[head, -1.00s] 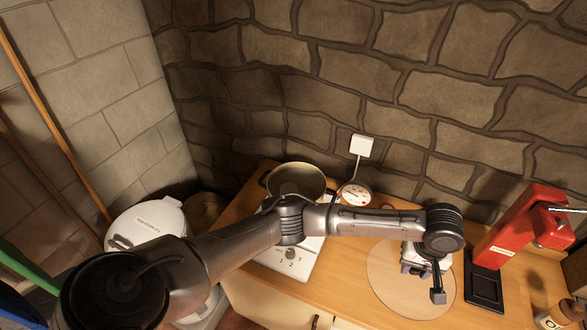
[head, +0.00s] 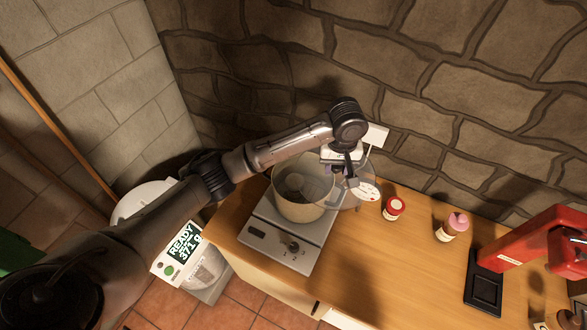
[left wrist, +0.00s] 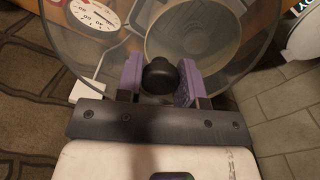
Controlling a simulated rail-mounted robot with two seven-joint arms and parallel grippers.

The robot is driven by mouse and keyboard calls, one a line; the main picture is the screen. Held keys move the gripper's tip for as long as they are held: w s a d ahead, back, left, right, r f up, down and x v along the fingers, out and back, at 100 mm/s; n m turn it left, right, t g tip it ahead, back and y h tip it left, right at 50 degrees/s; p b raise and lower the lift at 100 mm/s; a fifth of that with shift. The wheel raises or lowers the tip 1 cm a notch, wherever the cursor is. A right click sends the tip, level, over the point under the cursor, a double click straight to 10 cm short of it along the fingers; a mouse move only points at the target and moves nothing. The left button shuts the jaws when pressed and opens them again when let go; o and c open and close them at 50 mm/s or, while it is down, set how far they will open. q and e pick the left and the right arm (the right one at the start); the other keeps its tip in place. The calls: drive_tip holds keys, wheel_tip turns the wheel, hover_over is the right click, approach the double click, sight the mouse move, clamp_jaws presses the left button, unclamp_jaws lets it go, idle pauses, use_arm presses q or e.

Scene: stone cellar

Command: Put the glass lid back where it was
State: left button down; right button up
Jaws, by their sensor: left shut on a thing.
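The glass lid (head: 352,196) is a clear disc with a black knob (left wrist: 158,76). My left gripper (head: 345,177) is shut on the knob, its purple fingers on either side of it in the left wrist view (left wrist: 158,80). The lid is held in the air at the right side of the open pot (head: 302,208), overlapping its right rim in the head view. The pot stands on a white hot plate (head: 268,243). Through the glass, the left wrist view shows the pot (left wrist: 190,35) off to the upper right of the knob. My right gripper is not in view.
A round dial (head: 367,191) lies behind the lid, near a white wall box (head: 377,135). A red-lidded jar (head: 394,208), a pink-topped bottle (head: 453,227) and a red device (head: 535,238) stand farther right. The wooden counter (head: 400,265) is clear in front.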

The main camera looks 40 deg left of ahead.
use_arm(q)
drive_tip(key=a+f, duration=0.2)
drive_tip(key=a, duration=0.1)
drive_tip(key=a+f+p, duration=0.1)
drive_tip(key=a+f, duration=0.1)
drive_tip(key=a, duration=0.2)
drive_tip(key=a+f, duration=0.3)
drive_tip(key=a, duration=0.1)
drive_tip(key=shift+w+a, duration=0.1)
wheel_tip(320, 180, down, 4)
drive_tip(key=shift+r+p, duration=0.1)
drive_tip(key=shift+p, duration=0.35)
drive_tip(key=shift+f, duration=0.5)
drive_tip(key=shift+f, duration=0.1)
drive_tip(key=c, duration=0.8)
unclamp_jaws()
drive_tip(key=shift+o, duration=0.2)
